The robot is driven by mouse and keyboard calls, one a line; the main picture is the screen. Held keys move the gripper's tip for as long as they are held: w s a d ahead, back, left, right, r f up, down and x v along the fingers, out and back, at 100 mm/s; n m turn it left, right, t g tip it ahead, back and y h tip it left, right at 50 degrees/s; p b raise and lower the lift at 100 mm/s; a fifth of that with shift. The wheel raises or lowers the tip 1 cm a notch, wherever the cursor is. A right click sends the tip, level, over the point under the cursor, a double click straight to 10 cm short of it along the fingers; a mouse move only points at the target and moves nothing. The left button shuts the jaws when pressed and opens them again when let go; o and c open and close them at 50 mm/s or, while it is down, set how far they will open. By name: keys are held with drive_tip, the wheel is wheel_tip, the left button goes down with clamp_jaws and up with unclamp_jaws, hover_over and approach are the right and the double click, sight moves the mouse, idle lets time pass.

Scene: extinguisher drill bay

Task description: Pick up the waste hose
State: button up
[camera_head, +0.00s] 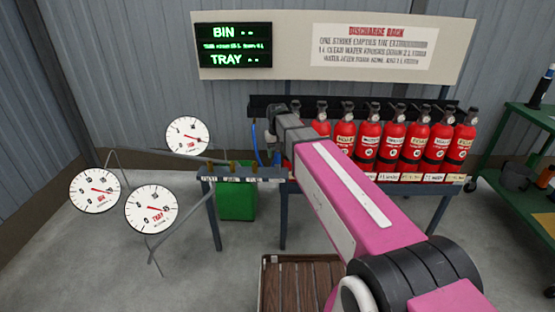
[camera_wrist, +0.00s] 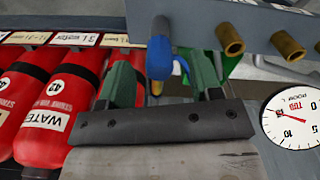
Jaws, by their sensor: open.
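A blue hose (camera_wrist: 159,52) hangs at the rack's edge in the wrist view, with a brighter blue bend beside it. I cannot read a label naming it as the waste hose. My gripper (camera_wrist: 162,68) is open, its two green fingers apart, with the blue hose showing between them. I cannot tell whether either finger touches it. In the head view the blue hose (camera_head: 254,140) hangs left of the extinguishers, above the green bin (camera_head: 237,198).
Red extinguishers (camera_head: 393,142) stand in a row on the rack to the right. A rail with brass fittings (camera_wrist: 229,38) runs close to my gripper. Round gauges (camera_head: 151,209) stand at the left. A slatted brown tray (camera_head: 282,285) lies in front. A green cart (camera_head: 520,190) stands far right.

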drive_tip(key=shift+w+f, duration=0.15)
drive_tip(key=shift+f, duration=0.8)
drive_tip(key=shift+w+f, duration=0.15)
drive_tip(key=shift+f, duration=0.8)
drive_tip(key=c, duration=1)
drive_tip(key=shift+r, duration=0.15)
drive_tip(key=shift+r, duration=0.5)
wheel_tip(320, 180, up, 3)
drive_tip(key=shift+s+a+r, duration=0.15)
drive_tip(key=s+a+r, duration=0.2)
drive_tip(key=a, duration=0.1)
drive_tip(key=s+a+r, duration=0.2)
drive_tip(key=a, duration=0.1)
drive_tip(key=s+a+r, duration=0.2)
drive_tip(key=a, duration=0.1)
drive_tip(key=shift+s+a+r, duration=0.15)
drive_tip(key=shift+a+r, duration=0.05)
drive_tip(key=shift+r, duration=0.05)
